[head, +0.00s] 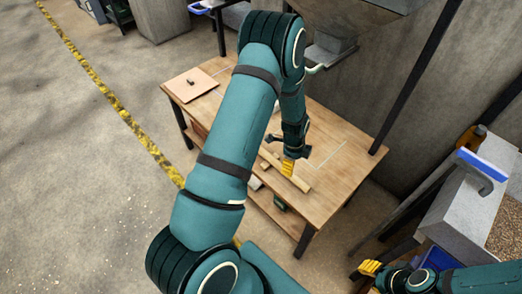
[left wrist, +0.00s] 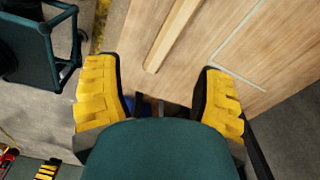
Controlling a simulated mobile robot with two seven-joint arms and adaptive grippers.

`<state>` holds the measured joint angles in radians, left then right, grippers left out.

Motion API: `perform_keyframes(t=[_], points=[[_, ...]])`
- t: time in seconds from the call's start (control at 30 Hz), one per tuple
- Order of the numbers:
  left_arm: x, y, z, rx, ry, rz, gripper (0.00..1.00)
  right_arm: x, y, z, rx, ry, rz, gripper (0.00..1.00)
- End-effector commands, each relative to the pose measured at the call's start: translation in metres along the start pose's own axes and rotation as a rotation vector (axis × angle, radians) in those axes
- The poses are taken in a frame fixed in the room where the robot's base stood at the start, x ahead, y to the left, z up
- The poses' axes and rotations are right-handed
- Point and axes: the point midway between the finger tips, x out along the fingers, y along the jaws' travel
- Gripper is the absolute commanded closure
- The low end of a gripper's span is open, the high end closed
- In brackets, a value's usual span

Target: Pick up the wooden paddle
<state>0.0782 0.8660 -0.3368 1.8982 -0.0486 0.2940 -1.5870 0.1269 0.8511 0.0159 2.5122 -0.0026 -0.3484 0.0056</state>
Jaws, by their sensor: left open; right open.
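The wooden paddle (head: 301,184) lies on the wooden table; a long, light wooden bar shows, partly hidden by my left gripper and arm. In the left wrist view its bar (left wrist: 172,38) runs from the top edge down to a squared end, ahead of and between the spread fingers, not touching them. My left gripper (head: 288,167) is open and empty above the table, close to the bar; its yellow fingers also show in the left wrist view (left wrist: 159,102). My right gripper (head: 369,268) is at the lower right, away from the table, open.
The wooden table (head: 335,180) has a flat board (head: 190,84) at its far left end. A metal hopper (head: 345,15) hangs above the back edge. A grey bin (head: 480,190) with grain stands at right beside a dark post. Floor at left is clear, with a yellow line.

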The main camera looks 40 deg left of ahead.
Motion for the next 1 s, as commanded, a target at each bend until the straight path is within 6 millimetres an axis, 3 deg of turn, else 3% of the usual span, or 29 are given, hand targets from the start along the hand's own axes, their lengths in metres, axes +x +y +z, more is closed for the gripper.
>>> perform_keyframes(t=[0.1,0.3,0.7,1.0], points=[[-0.012,-0.020,0.021,0.169,-0.038,0.009,0.31,-0.002,0.000,0.000,0.001,-0.001,0.000,0.66],[-0.018,-0.032,0.036,0.301,-0.062,0.025,0.31,-0.002,0.000,0.001,0.001,-0.002,0.000,0.66],[0.049,-0.031,0.041,0.309,-0.064,0.027,0.31,0.010,0.004,-0.001,0.000,0.004,0.001,0.66],[0.071,-0.030,0.042,0.308,-0.063,0.026,0.31,0.014,0.005,-0.002,0.000,0.007,0.001,0.66]])
